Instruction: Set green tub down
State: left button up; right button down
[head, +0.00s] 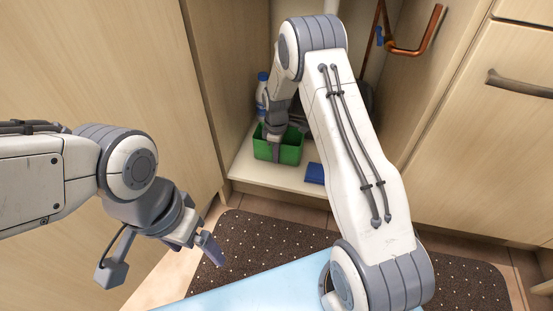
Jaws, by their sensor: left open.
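The green tub (289,153) stands upright in the open cupboard, on or just above its pale floor near the front edge. My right gripper (275,149) is at the tub's near wall, with a dark finger in front of it. The other finger is hidden, so I cannot tell whether the jaws are shut on the wall. My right arm covers part of the tub's surroundings. My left gripper (212,249) is open and empty, above the dark mat outside the cupboard and away from the tub.
A white bottle with a blue cap (262,83) stands behind the tub at left. A blue item (314,173) lies right of the tub on the cupboard floor (262,178). A copper pipe (412,46) hangs at upper right. The dotted mat (245,240) lies in front.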

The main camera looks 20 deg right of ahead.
jog(key=shift+r, duration=0.15)
jog(key=c, duration=1.5)
grip_release()
jog(key=shift+f, duration=0.2)
jog(key=o, duration=0.4)
